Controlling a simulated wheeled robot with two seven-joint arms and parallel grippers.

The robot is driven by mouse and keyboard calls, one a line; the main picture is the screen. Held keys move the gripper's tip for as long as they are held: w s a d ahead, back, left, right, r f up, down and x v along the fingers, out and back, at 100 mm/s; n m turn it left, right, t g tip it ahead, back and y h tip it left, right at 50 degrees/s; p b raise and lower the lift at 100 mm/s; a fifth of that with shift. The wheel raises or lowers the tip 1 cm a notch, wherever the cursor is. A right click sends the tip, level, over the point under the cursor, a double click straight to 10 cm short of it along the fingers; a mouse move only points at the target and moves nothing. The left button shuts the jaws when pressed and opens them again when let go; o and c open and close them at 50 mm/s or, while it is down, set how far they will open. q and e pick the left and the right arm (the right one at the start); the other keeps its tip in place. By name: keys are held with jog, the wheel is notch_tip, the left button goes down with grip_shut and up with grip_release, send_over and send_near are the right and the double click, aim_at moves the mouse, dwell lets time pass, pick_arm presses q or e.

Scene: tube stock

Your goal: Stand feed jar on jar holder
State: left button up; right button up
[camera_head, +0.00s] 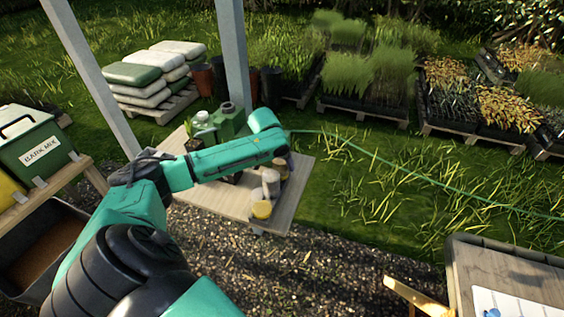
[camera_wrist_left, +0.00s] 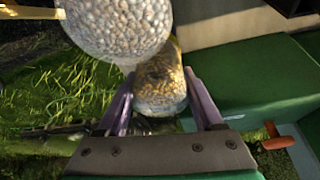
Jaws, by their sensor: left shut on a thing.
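In the left wrist view, my left gripper (camera_wrist_left: 160,82) is shut on a clear jar of pale, pebble-like feed (camera_wrist_left: 160,90), which sits between its two fingers. A second, rounder jar of whitish grains (camera_wrist_left: 116,28) is at the top, overlapping the held jar in the picture. I cannot tell whether they touch. In the head view my left arm reaches over the wooden table, and its forearm and wrist hide most of the gripper. A pale jar (camera_head: 271,180) and a yellow-topped jar (camera_head: 261,209) stand by the table's right side. I cannot make out the jar holder.
The wooden table (camera_head: 220,200) carries a green box-like thing (camera_head: 228,122) at its back. A post (camera_head: 233,55) rises behind it. A green hose (camera_head: 400,174) crosses the grass. Stacked sacks (camera_head: 145,80) stand behind left; another table (camera_head: 500,275) is at the lower right.

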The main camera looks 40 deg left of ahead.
pick_arm(q)
jog(key=shift+f, duration=0.15)
jog(key=o, duration=1.5)
jog(key=shift+o, duration=0.2)
jog(key=v, duration=1.4)
jog(key=shift+r+b, duration=0.25)
jog(key=shift+b, duration=0.15)
jog(key=shift+s+f, duration=0.1)
jog(key=shift+s, duration=0.1)
